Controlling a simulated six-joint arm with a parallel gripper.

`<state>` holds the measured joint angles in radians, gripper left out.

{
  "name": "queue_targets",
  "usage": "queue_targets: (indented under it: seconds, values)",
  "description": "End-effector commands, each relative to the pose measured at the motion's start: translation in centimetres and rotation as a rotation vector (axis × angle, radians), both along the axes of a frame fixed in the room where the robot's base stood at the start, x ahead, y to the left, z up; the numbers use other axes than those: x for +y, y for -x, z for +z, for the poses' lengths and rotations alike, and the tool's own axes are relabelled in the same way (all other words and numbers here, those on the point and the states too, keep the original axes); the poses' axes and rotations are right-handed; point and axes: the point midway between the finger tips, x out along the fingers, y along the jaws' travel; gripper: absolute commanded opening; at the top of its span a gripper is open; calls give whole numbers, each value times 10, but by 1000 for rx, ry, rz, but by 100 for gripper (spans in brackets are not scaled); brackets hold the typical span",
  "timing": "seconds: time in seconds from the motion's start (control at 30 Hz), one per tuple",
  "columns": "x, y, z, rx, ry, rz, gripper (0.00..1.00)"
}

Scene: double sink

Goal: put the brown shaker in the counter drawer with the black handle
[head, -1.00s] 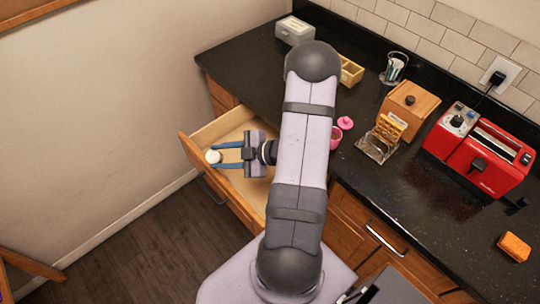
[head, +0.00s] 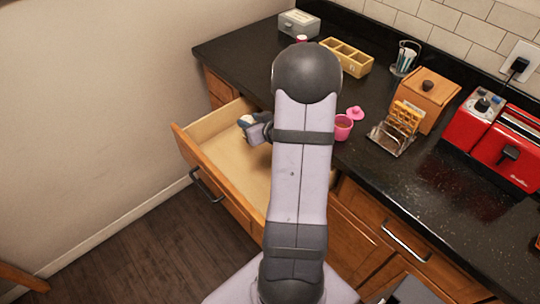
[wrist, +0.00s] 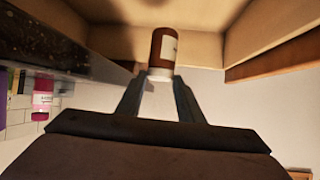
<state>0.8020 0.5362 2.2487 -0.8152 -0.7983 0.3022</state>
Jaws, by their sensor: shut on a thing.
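The brown shaker (wrist: 163,48) has a white cap and a pale label. In the wrist view its cap end is between the fingers of my gripper (wrist: 159,78), which is shut on it. In the head view only its white top (head: 245,121) shows beside my gripper (head: 252,127); its brown body is hidden. The counter drawer (head: 215,175) is pulled open, with its black handle (head: 206,186) on the front. My gripper and the shaker are over the far part of the drawer. I cannot tell whether the shaker touches the drawer floor.
On the black counter (head: 390,190) stand a pink cup (head: 342,128), a toast rack (head: 397,130), a wooden box (head: 424,100), a red toaster (head: 500,140), a divided tray (head: 345,58) and a grey box (head: 299,23). The visible drawer floor is bare. My arm hides part of the drawer.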

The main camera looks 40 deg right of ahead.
Motion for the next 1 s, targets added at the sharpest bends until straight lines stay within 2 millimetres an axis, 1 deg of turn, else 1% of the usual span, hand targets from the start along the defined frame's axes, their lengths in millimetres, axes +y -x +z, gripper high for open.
queue_targets:
  seconds: [0.07, 0.3, 0.4, 0.5, 0.77, 1.0]
  values:
    - [0, 0, -5, 1, -2, 0, 0]
    - [0, 0, -38, 3, -2, 1, 0]
    - [0, 0, -50, 1, -1, 2, 0]
    - [0, 0, -55, 0, 1, 2, 0]
    - [0, 0, -61, -1, 1, 3, 0]
    - [0, 0, -87, 1, 1, 3, 0]
